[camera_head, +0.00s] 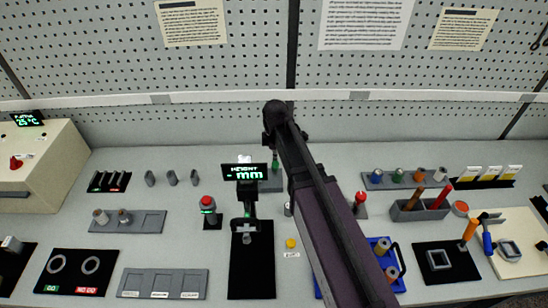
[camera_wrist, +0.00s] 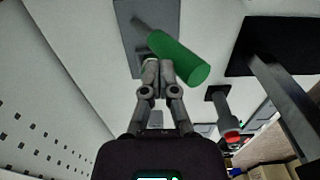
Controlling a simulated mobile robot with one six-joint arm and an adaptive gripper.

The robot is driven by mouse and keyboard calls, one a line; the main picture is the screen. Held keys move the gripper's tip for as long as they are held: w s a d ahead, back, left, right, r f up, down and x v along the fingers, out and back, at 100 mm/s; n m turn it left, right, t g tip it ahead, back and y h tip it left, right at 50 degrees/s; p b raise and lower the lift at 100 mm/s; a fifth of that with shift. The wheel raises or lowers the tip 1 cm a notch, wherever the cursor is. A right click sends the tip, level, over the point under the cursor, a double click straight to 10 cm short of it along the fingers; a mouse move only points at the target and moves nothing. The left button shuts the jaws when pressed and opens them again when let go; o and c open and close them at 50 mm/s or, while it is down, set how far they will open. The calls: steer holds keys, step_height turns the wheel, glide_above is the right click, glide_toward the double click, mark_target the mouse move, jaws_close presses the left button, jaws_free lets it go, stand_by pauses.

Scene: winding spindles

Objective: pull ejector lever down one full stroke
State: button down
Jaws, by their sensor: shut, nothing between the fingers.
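In the wrist view, a lever with a thick green cylindrical grip (camera_wrist: 180,57) slants down to the right from a thin grey rod. A grey base plate (camera_wrist: 133,50) lies behind it. My gripper (camera_wrist: 157,66) is shut with nothing between its fingers. Its tips overlap the lower left side of the green grip in the picture; I cannot tell whether they touch it. In the head view, my arm hides the fingertips and most of the lever. A grey plate (camera_head: 271,184) shows beside the arm, behind the height display.
A height gauge with a lit display (camera_head: 244,172) stands close left of my arm. A red-topped button post (camera_head: 208,205) is farther left, and it also shows in the wrist view (camera_wrist: 231,136). A blue tray (camera_head: 380,246) with spools lies right of my arm. A perforated wall (camera_head: 200,75) rises behind.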

mark_target(275, 166)
steer(key=shift+s+f, duration=0.3)
steer(key=shift+s, duration=0.35)
steer(key=shift+s+f+b, duration=0.1)
steer(key=shift+s+b, duration=0.05)
steer(key=shift+b, duration=0.2)
steer(key=shift+s+f+b, duration=0.4)
steer(key=shift+s, duration=0.35)
stand_by(0.4)
steer(key=shift+w+r+p, duration=0.45)
steer(key=shift+w, duration=0.4)
steer(key=shift+w+r+p, duration=0.4)
steer(key=shift+w, duration=0.45)
stand_by(0.7)
steer(key=shift+w+r+p, duration=0.15)
steer(key=shift+w, duration=0.85)
steer(key=shift+w+r+p, duration=0.15)
steer(key=shift+w, duration=0.8)
stand_by(1.5)
